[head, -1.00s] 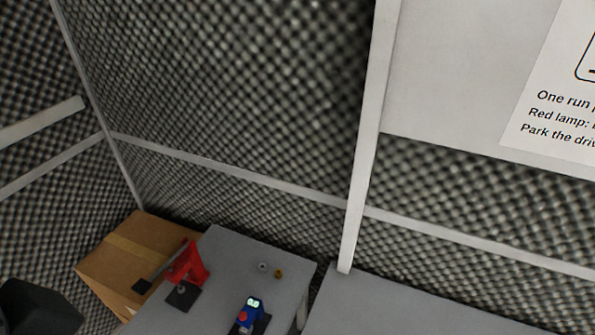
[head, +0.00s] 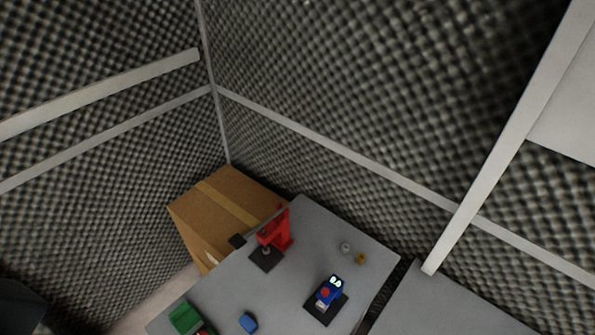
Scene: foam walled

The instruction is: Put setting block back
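No object is clearly identifiable as the setting block. A small blue block (head: 248,322) lies near the front of the grey table (head: 225,290). To its left is a green item (head: 185,317), with a red piece beside it cut off by the bottom edge. A red lever device (head: 280,232) stands on a black base at the back left. A blue device (head: 328,291) with a red button and a lit display sits on a black plate. A small grey piece (head: 345,248) and a brass-coloured piece (head: 361,259) stand near the back right edge. Neither gripper's fingers show.
A cardboard box (head: 225,207) stands behind and left of the table. Another grey surface (head: 440,305) lies to the right across a dark gap. Foam walls (head: 330,90) with pale rails enclose the corner. The table's middle is clear. A dark shape, seemingly my arm, fills the lower left corner.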

